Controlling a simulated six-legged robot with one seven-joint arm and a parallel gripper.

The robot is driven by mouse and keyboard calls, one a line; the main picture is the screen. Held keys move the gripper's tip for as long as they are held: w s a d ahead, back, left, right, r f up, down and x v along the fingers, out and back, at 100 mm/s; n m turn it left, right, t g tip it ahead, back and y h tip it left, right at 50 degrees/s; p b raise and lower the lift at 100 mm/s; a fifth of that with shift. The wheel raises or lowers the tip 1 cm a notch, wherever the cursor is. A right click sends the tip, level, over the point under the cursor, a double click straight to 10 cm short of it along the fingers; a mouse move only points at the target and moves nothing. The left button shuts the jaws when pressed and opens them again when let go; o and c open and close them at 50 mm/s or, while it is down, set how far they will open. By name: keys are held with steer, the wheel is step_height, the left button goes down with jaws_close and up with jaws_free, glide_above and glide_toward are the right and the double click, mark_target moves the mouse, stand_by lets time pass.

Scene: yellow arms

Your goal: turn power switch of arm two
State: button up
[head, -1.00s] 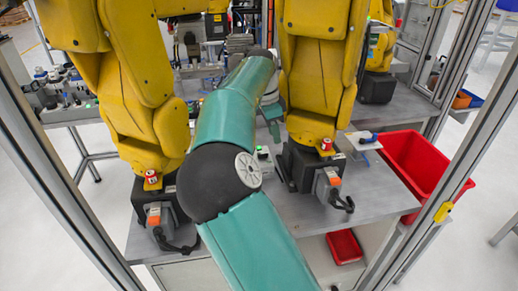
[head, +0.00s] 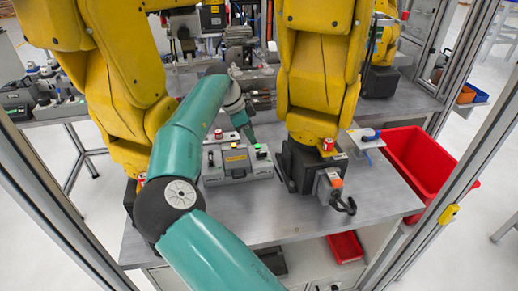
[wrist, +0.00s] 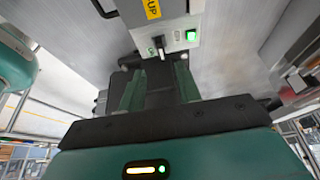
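A grey control box (head: 240,172) stands on the bench between the two yellow arms. It bears a yellow label, a red button and a green-lit switch (head: 261,154). In the wrist view the box front (wrist: 165,20) is at the top, with a small knob-like switch (wrist: 160,47) beside small green lights and a larger green-lit switch (wrist: 191,35). Which of these belongs to arm two I cannot tell. My gripper (wrist: 158,75) is open and empty, its two teal fingers apart, pointing at the knob. In the head view my gripper (head: 249,134) is just behind the box's top right.
A yellow arm stands at left (head: 115,90) and another at right (head: 318,70), close to the box on both sides. A red bin (head: 425,165) is at right. Bare bench (head: 255,215) lies in front of the box. Metal frame posts flank the cell.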

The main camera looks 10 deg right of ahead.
mark_target(259, 153)
steer(key=x, duration=0.8)
steer(key=shift+w, duration=0.1)
jaws_close()
